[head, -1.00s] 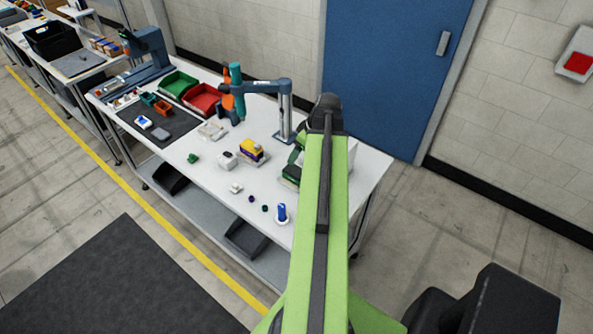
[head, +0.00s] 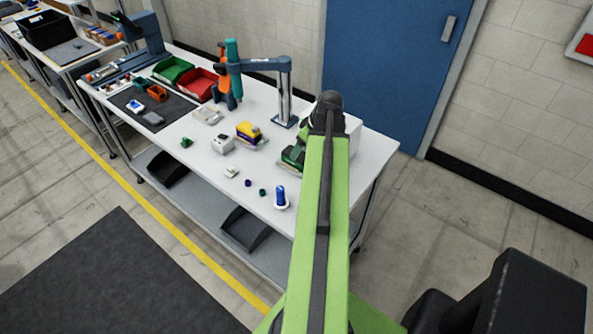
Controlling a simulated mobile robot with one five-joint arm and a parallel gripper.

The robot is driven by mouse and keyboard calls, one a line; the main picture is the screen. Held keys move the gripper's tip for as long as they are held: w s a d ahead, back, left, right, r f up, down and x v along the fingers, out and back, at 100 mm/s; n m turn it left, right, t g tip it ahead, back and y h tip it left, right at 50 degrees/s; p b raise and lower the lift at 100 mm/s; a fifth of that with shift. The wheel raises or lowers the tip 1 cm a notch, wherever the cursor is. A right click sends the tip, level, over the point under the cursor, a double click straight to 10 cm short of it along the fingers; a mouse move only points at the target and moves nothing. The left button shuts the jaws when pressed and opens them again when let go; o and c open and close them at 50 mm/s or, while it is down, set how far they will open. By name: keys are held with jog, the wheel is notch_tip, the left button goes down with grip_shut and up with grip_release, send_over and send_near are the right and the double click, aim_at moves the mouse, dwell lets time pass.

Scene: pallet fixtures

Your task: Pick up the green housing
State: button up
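A small green part (head: 186,143) lies alone on the left-middle of the white worktable (head: 215,172). A larger dark green piece (head: 292,157) shows just left of my arm, partly covered by it. I cannot tell which of these is the green housing, or whether the larger piece belongs to the table. My lime-green arm rises through the middle of the view to a dark joint above the table's right part. My gripper cannot be made out; the arm hides what lies beyond that joint.
A white block (head: 222,144), a yellow-purple part (head: 248,133) and a blue-topped peg (head: 281,197) stand on the table. Green (head: 172,69) and red (head: 200,84) bins, a dark mat and a post with a horizontal arm (head: 283,90) are behind. Clear floor lies in front.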

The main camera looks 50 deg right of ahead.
jog(key=shift+f, duration=0.15)
jog(key=b+x, duration=0.4)
jog(key=x, duration=0.1)
jog(key=shift+w+f+b, duration=0.1)
jog(key=shift+f+b, duration=0.05)
jog(key=shift+b, duration=0.2)
jog(key=shift+c, duration=0.2)
grip_shut()
jog(key=shift+r, duration=0.2)
jog(key=shift+r+p, duration=0.1)
jog(key=shift+p, duration=0.2)
notch_tip(320, 180, up, 4)
jog(key=p, duration=0.4)
jog(key=shift+r, duration=0.2)
jog(key=s+d+r+p, duration=0.2)
jog(key=s+r+p, duration=0.4)
jog(key=s, duration=0.5)
jog(key=shift+s+r+p, duration=0.15)
jog(key=shift+s+p, duration=0.15)
jog(key=shift+p, duration=0.05)
